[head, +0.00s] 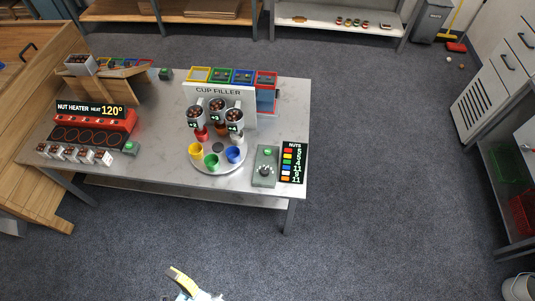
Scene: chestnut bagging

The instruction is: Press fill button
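The cup filler (218,91) stands on the right part of the grey table, with several nut-filled funnels labelled with numbers. Yellow (195,150), green (211,161) and blue (233,154) cups sit on its round plate (218,170). Right of it, a grey-green control box carries a green button (268,152) at its far end and a round dark knob (264,171) nearer. Nothing touches the button. The button bears no readable label. A yellow and white piece at the bottom edge may be part of my arm. No gripper fingers can be made out.
A black nuts board (293,163) stands right of the control box. The red nut heater (95,122) shows 120°, with another green button (130,147) beside it. Coloured bins (267,78) stand behind the filler. The floor (370,220) in front and right is clear.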

